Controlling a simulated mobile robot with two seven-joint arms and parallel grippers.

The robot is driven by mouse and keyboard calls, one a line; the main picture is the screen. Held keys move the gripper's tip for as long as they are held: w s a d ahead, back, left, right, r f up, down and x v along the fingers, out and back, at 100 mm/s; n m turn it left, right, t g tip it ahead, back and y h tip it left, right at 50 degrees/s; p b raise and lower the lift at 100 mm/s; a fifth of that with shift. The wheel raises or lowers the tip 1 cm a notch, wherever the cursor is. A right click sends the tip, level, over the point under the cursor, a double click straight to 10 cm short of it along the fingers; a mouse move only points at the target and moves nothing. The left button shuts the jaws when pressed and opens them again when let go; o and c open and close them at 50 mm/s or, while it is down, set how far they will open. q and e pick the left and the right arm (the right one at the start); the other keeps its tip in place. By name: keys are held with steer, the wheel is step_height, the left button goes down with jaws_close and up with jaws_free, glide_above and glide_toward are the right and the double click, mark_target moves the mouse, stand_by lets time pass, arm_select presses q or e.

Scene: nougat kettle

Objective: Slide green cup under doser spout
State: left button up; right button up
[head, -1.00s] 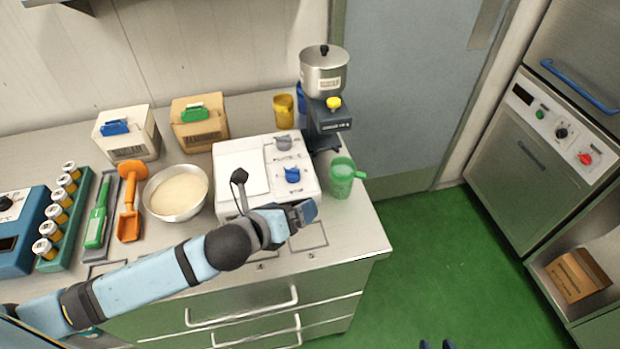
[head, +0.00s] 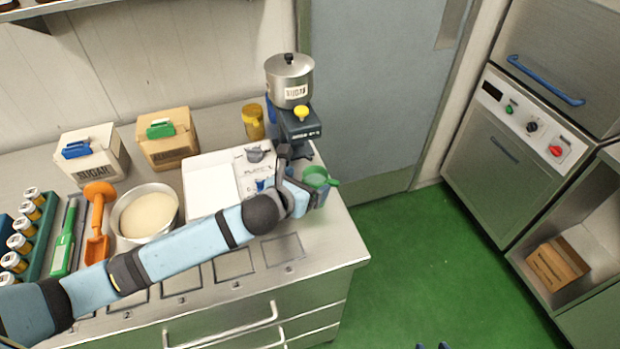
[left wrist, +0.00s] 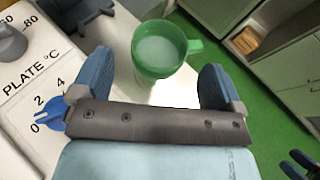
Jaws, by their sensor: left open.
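The green cup (head: 318,178) stands on the counter near its right end, in front of the doser, with its handle to the right. In the left wrist view the cup (left wrist: 160,50) shows from above with pale contents. My left gripper (head: 308,198) is open, its blue fingers apart; in the left wrist view (left wrist: 160,80) the cup sits just ahead of and between the fingertips. The gripper partly hides the cup in the head view. The doser (head: 300,122), with a steel hopper and yellow knob, stands behind the cup. Its spout is not clearly visible.
A white hot plate unit (head: 208,180) with a blue knob (left wrist: 50,114) lies left of the cup. A yellow cup (head: 253,122) stands left of the doser. A bowl (head: 145,213) is further left. The counter's right edge is close to the cup.

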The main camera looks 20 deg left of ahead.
arm_select(q)
steer(key=shift+x, duration=1.35)
steer(key=shift+c, duration=0.4)
steer(key=c, duration=1.1)
steer(key=shift+o, duration=0.2)
steer(key=shift+w+a, duration=0.1)
steer(key=shift+a, duration=0.05)
steer(key=shift+w+a+p, duration=0.45)
steer(key=shift+w+a, duration=0.15)
steer(key=shift+w, duration=0.4)
steer(key=shift+w+a+p, duration=0.4)
steer(key=shift+w+a, duration=0.25)
steer(key=shift+w, duration=0.3)
steer(key=shift+w+a+r, duration=0.1)
